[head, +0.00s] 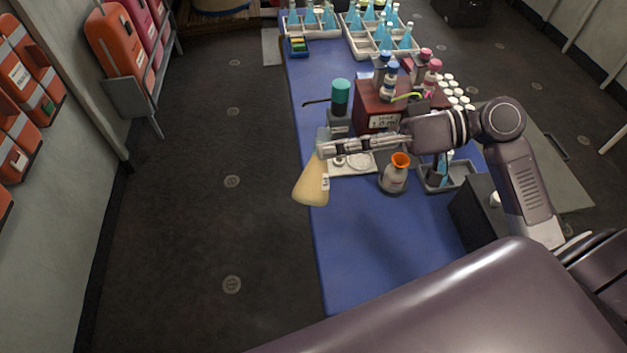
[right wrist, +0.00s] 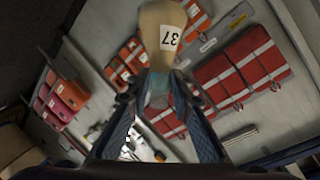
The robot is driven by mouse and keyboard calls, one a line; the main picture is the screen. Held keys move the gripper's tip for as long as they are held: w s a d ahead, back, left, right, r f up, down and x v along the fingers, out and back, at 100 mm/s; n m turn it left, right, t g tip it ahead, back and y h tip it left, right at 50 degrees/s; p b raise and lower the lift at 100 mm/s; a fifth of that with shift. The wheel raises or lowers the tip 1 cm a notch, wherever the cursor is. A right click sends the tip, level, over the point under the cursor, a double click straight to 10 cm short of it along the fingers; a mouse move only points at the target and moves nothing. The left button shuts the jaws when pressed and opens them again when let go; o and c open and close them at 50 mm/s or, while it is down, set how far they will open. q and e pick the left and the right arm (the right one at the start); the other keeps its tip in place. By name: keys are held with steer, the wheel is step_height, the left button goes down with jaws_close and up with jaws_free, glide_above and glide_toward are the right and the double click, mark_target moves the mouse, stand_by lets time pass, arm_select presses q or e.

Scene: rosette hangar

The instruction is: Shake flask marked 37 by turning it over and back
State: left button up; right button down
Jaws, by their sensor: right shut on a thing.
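The flask marked 37 (head: 311,184) is conical and holds a cream-yellow content. My right gripper (head: 325,148) is shut on its narrow neck, left of the blue table's edge in the head view. In that view the wide end points down and slightly left, with the pale teal neck above the fingers. In the right wrist view the label 37 on the flask (right wrist: 155,35) faces the camera, and the neck lies between the fingers (right wrist: 160,95). My left gripper is not in view.
The blue table (head: 350,260) carries a flask with an orange rim (head: 394,178), a white device (head: 365,166), a teal-capped bottle (head: 341,97) and a dark red box (head: 375,105) of bottles. Racks of blue flasks (head: 382,40) stand farther back. The floor (head: 200,230) left is clear.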

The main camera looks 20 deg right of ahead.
steer(key=m+y+p, duration=0.1)
steer(key=m+p, duration=0.1)
steer(key=m, duration=0.2)
steer(key=m+t+y+p, duration=0.1)
steer(key=m+y+p, duration=0.1)
steer(key=m+p, duration=0.1)
steer(key=m+y+p, duration=0.2)
steer(key=m, duration=0.4)
steer(key=shift+t+p, duration=0.3)
